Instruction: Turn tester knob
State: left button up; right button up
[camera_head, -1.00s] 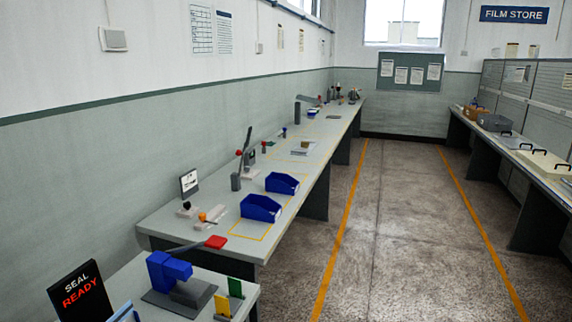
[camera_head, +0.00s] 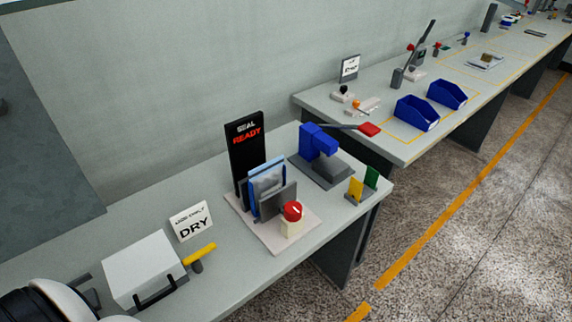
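The seal tester stands on the near bench. It has a black panel (camera_head: 246,158) reading "SEAL READY", a blue-edged pouch (camera_head: 267,183) in a grey holder, and a pale base plate (camera_head: 272,240). At the plate's front right corner is a red knob (camera_head: 292,210) with a white mark, on a cream post. Nothing touches the knob. A white and black rounded part of my own body shows at the bottom left corner. Neither of my grippers can be made out.
A white box (camera_head: 145,268) with a dark handle, a yellow-handled lever (camera_head: 199,254) and a "DRY" sign (camera_head: 191,221) stand left of the tester. A blue press (camera_head: 319,142) with a red-tipped lever stands behind right. Blue bins (camera_head: 416,113) sit on the farther bench. The floor at right is clear.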

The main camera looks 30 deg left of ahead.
aim_at(292, 209)
jog(key=u, duration=0.95)
